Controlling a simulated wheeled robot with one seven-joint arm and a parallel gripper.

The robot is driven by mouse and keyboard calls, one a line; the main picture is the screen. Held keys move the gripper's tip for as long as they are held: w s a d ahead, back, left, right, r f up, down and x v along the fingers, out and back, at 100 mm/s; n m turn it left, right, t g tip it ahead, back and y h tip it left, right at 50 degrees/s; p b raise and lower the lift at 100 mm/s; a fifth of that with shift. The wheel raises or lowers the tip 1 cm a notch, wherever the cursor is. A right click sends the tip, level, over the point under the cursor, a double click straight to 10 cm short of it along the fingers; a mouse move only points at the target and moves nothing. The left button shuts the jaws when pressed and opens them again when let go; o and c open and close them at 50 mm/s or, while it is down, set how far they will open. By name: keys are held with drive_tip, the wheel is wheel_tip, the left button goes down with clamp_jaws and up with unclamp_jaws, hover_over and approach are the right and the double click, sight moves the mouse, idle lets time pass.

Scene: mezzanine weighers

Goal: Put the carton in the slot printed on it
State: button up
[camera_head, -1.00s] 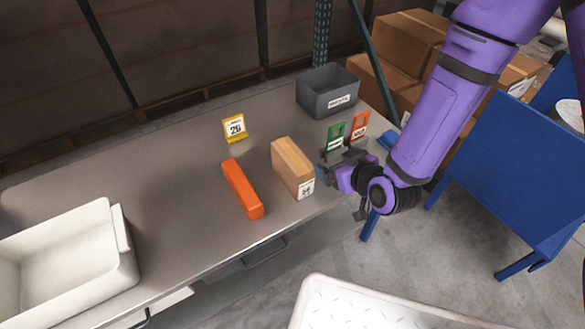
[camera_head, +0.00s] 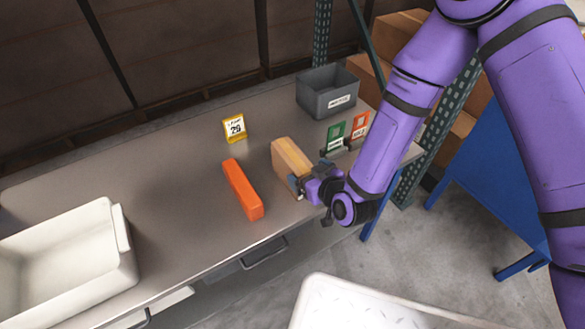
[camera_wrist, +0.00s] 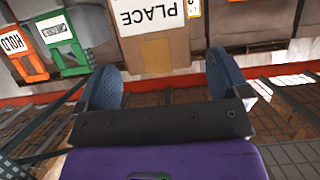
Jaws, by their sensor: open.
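The carton (camera_head: 288,160) is a brown box lying on the grey steel table, its near end towards the table's front edge. Its white label, seen upside down in the wrist view, reads "PLACE"; the rest is cut off. My gripper (camera_head: 304,184) is at the carton's near right end and covers its label in the head view. In the wrist view the carton (camera_wrist: 157,52) lies ahead, between and just beyond the two blue fingertips (camera_wrist: 165,85). The fingers are apart and hold nothing. A yellow stand (camera_head: 234,129) with a number card, seemingly 26, stands behind the carton.
An orange bar (camera_head: 242,189) lies left of the carton. Green (camera_head: 335,137) and orange (camera_head: 359,125) tag stands are to its right; the orange one reads "HOLD" in the wrist view. A grey bin (camera_head: 328,93) stands behind; a white tub (camera_head: 118,270) is at left.

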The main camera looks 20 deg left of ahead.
sight(287, 158)
drive_tip(key=x, duration=0.4)
drive_tip(key=shift+w+a, duration=0.1)
drive_tip(key=shift+a, duration=0.05)
drive_tip(key=c, duration=1.4)
